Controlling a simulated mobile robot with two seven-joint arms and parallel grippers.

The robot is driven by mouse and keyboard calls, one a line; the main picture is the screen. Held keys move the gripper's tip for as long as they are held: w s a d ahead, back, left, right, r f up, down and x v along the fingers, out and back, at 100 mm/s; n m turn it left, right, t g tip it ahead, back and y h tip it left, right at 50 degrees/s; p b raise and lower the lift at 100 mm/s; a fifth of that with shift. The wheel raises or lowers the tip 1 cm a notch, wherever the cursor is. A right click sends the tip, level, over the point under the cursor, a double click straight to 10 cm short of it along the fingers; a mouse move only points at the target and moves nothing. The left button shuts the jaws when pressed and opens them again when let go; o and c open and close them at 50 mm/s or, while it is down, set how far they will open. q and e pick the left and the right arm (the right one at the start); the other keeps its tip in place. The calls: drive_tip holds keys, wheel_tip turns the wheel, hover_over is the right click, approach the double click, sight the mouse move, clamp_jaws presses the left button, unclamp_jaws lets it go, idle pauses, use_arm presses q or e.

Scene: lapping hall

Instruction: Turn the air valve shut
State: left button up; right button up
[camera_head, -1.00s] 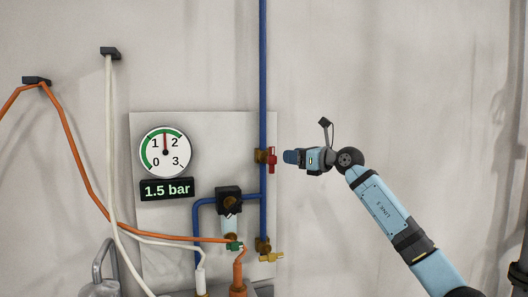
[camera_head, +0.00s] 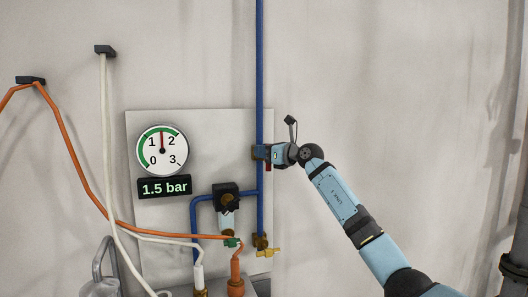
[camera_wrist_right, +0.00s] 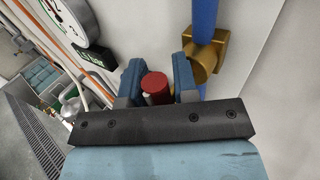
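The valve's red handle (camera_head: 268,167) is on the vertical blue pipe (camera_head: 260,60), mostly hidden by my right gripper (camera_head: 262,152) in the head view. In the right wrist view, the red handle (camera_wrist_right: 155,84) stands between the two blue fingers of the right gripper (camera_wrist_right: 160,82). The fingers are apart, one on each side of the handle, with a narrow gap visible at the right finger. The brass valve body (camera_wrist_right: 206,60) is just beyond the right finger. My left gripper is not in view.
A round gauge (camera_head: 162,150) with its needle near the top hangs above a display (camera_head: 164,187) reading 1.5 bar. Below are a yellow-handled valve (camera_head: 268,253), a green fitting (camera_head: 232,243) and orange and white hoses. The wall to the right is clear.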

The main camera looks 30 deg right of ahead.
clamp_jaws()
drive_tip(key=d+m+t+h, duration=0.1)
drive_tip(key=m+h, duration=0.3)
drive_tip(key=m, duration=0.4)
drive_tip(key=d+m+t+h, duration=0.1)
drive_tip(key=m+t+h, duration=0.2)
drive_tip(key=m, duration=0.5)
drive_tip(key=d+f+m+t+h, duration=0.1)
drive_tip(key=m+t+h, duration=0.2)
drive_tip(key=m, duration=0.5)
drive_tip(key=shift+s+f+h, duration=0.1)
drive_tip(key=shift+s+h, duration=0.3)
drive_tip(key=shift+h, duration=0.5)
drive_tip(key=shift+m, duration=0.5)
